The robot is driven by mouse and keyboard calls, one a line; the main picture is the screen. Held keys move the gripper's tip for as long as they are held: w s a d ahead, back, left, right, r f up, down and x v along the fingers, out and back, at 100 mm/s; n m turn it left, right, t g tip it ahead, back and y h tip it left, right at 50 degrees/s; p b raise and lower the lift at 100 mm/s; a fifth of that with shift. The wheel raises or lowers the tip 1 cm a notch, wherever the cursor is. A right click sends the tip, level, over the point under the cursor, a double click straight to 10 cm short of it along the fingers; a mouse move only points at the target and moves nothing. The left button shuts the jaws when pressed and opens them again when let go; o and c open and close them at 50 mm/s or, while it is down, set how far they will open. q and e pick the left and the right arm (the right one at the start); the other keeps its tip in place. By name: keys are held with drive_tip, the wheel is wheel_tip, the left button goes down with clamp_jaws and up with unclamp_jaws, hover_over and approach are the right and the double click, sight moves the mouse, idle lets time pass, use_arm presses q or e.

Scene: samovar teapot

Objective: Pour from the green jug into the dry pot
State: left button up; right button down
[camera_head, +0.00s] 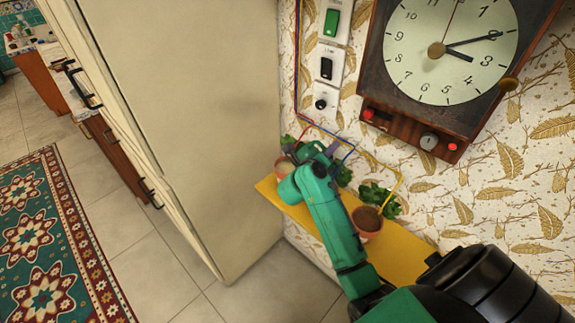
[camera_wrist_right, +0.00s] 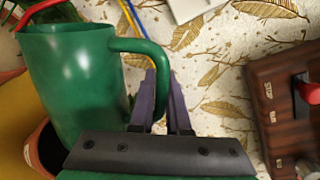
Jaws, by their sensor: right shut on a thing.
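The green jug (camera_wrist_right: 75,85) fills the left of the right wrist view, its handle (camera_wrist_right: 145,45) arching toward my right gripper (camera_wrist_right: 162,88). The purple fingers are shut on the handle. The inside of the jug is hidden. A terracotta pot (camera_wrist_right: 42,150) shows partly below and beside the jug. In the head view my right arm reaches over the yellow shelf, and the jug is hard to tell apart from its green links. A pot with pale, dry-looking soil (camera_head: 285,167) stands at the shelf's left end. A pot with dark soil and a plant (camera_head: 369,222) stands right of my arm. My left gripper is out of view.
The yellow shelf (camera_head: 403,255) runs along the papered wall. Coloured wires hang just above the pots. A wall clock (camera_head: 440,60) and switches (camera_head: 331,22) are higher up. A tall cream panel (camera_head: 200,120) stands close on the left.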

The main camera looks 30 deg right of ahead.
drive_tip(key=shift+w+a+r+n+g, duration=0.1)
drive_tip(key=shift+w+a+n+g, duration=0.15)
drive_tip(key=shift+w+n, duration=0.3)
drive_tip(key=shift+w+a+n+g, duration=0.1)
drive_tip(key=shift+w+n+g, duration=0.2)
drive_tip(key=shift+n, duration=0.35)
idle(1.2)
drive_tip(key=shift+w+a, duration=0.1)
drive_tip(key=shift+w, duration=0.3)
idle(0.4)
drive_tip(key=s+m, duration=0.1)
drive_tip(key=s+d+m+t+b, duration=0.1)
drive_tip(key=s+m, duration=0.1)
drive_tip(key=m, duration=0.1)
drive_tip(key=shift+s+d+f+t, duration=0.2)
drive_tip(key=shift+s+f+t, duration=0.1)
drive_tip(key=shift+f+t, duration=0.05)
drive_tip(key=shift+s+d+f+m+b, duration=0.15)
drive_tip(key=shift+s+m+b, duration=0.15)
drive_tip(key=shift+m+b, duration=0.25)
drive_tip(key=shift+w, duration=0.15)
idle(0.6)
